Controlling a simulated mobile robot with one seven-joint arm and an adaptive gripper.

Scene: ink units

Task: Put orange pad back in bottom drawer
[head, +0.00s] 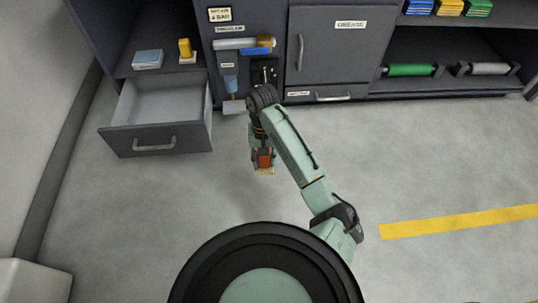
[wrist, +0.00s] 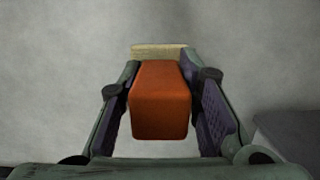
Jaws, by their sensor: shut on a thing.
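The orange pad (wrist: 160,103) is between the two fingers of my gripper (wrist: 162,115) in the wrist view, with a pale tan part at its far end. My gripper is shut on it. In the head view the orange pad (head: 264,158) hangs from my gripper (head: 262,160) in front of the cabinets, to the right of the open drawer. The bottom drawer (head: 158,140) at the left is pulled out, and its visible inside looks empty.
A shelf above the drawer holds a blue pad (head: 148,59) and a yellow stamp-like block (head: 185,50). A closed cabinet door (head: 340,50) stands to the right. Green (head: 410,70) and grey rollers lie on a low shelf. The floor around is clear, with a yellow stripe (head: 460,222).

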